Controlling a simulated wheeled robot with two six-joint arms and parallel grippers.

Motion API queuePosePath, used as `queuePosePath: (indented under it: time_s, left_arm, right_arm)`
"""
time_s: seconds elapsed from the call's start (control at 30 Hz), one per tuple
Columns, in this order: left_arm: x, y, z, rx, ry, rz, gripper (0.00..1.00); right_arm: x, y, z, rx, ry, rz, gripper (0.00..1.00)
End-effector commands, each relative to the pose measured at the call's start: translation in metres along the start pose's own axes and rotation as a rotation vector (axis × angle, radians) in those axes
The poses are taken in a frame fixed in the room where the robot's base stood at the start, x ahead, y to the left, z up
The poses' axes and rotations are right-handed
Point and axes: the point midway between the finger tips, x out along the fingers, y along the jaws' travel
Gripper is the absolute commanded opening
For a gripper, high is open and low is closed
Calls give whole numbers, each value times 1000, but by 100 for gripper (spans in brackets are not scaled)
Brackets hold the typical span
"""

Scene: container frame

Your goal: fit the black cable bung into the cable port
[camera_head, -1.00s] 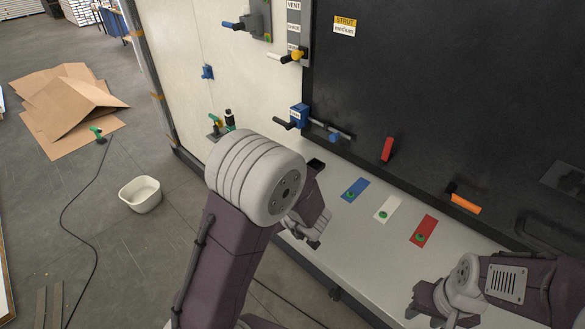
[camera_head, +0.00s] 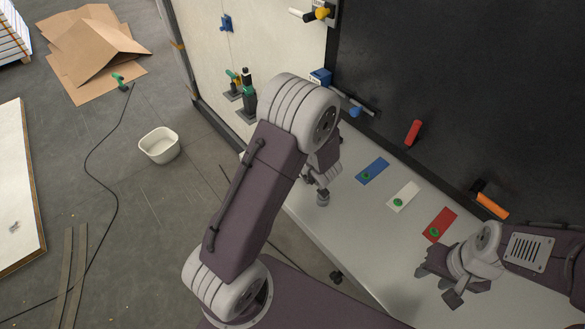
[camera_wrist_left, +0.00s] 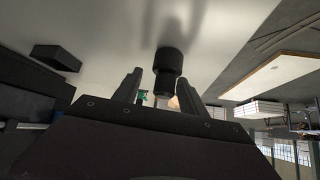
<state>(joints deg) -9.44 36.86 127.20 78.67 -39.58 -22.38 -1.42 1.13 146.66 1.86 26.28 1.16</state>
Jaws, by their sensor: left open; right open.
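The black cable bung (camera_wrist_left: 168,66) is a stepped dark cylinder in the left wrist view. Its wide end is toward the pale shelf, and its narrow end is toward my left gripper (camera_wrist_left: 157,86). The left gripper's fingers are open, one on each side of the bung; contact is not visible. In the head view my left gripper (camera_head: 318,182) is over the shelf, partly hidden by its arm, with a small dark cylinder (camera_head: 323,198) below it. My right gripper (camera_head: 450,288) is open and empty over the shelf at lower right. I cannot make out the cable port.
The pale shelf (camera_head: 345,225) has blue (camera_head: 372,171), white (camera_head: 403,196) and red (camera_head: 439,224) plates, each with a green piece. A dark panel (camera_head: 480,90) stands behind. A dark block (camera_wrist_left: 57,57) is left of the bung in the wrist view. A white bin (camera_head: 159,146) is on the floor.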

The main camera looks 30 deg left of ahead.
Motion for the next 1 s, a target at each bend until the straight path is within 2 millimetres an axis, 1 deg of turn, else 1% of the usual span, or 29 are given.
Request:
queuePosePath:
  time_s: [0.03, 0.13, 0.2, 0.37, 0.4, 0.47, 0.5, 0.57, 0.87, 1.0]
  left_arm:
    - [8, -1, -1, 1, -2, -4, 49]
    - [21, 0, -1, 0, -1, -2, 49]
    - [24, 0, -1, 0, -1, 0, 49]
    - [25, 0, -1, 0, -1, 1, 49]
    - [25, 0, -1, 0, -1, 1, 44]
    - [24, 0, -1, 0, -1, 1, 27]
    - [24, 0, -1, 0, -1, 1, 16]
    - [24, 0, -1, 0, -1, 1, 0]
    - [24, 0, 0, 1, -2, 1, 0]
    - [21, 1, -4, 0, -1, 2, 0]
  right_arm:
    - [-3, 0, 0, 0, 0, 0, 41]
    - [-3, 0, 0, 0, 0, 0, 41]
    - [-3, 0, 0, 0, 0, 0, 41]
    - [-2, 0, 0, 0, 0, 0, 41]
    - [-2, 0, 0, 0, 0, 0, 41]
    - [-2, 0, 0, 0, 0, 0, 41]
    - [-2, 0, 0, 0, 0, 0, 41]
    - [-2, 0, 0, 0, 0, 0, 41]
    - [-2, 0, 0, 0, 0, 0, 41]
    - [-3, 0, 0, 0, 0, 0, 41]
